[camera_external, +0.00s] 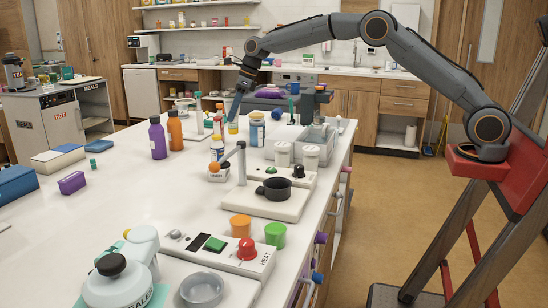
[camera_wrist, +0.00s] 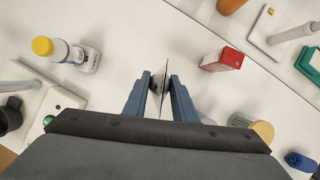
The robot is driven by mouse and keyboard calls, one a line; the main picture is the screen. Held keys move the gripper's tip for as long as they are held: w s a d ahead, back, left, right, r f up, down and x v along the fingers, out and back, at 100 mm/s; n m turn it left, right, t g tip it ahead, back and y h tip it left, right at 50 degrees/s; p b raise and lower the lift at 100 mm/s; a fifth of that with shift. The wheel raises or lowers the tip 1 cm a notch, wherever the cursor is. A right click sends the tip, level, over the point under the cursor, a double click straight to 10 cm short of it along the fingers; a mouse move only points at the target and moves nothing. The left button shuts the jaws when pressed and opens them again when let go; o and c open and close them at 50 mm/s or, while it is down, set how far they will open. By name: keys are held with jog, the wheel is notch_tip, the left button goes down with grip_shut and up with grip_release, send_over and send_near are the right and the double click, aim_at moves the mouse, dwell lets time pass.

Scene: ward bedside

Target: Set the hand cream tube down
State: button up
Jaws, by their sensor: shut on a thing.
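My gripper (camera_wrist: 161,84) is shut on a thin, pale, flat thing (camera_wrist: 165,68), seen nearly edge-on between the two blue-grey fingers in the wrist view; it appears to be the hand cream tube. Most of it is hidden by the fingers, and no label shows. In the external view my gripper (camera_external: 236,108) points down over the far part of the white counter (camera_external: 120,225), among bottles and jars. The tube cannot be made out clearly there. I cannot tell whether it touches the counter.
A red and white box (camera_wrist: 223,60) stands right of my gripper in the wrist view. A white bottle with a yellow cap (camera_wrist: 75,54) is at left, a tan-lidded jar (camera_wrist: 254,127) at lower right. Bare white counter shows ahead, between bottle and box.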

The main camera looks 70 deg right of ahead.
aim_at(234, 132)
notch_tip(234, 132, down, 9)
jog(key=shift+r+p, duration=0.1)
jog(key=shift+p, duration=1)
jog(key=o, duration=1.1)
jog(key=shift+f, duration=0.2)
jog(key=shift+r, duration=0.1)
jog(key=shift+s+r, duration=0.15)
jog(key=shift+r, duration=0.45)
jog(key=b+v, duration=0.3)
jog(key=v, duration=0.8)
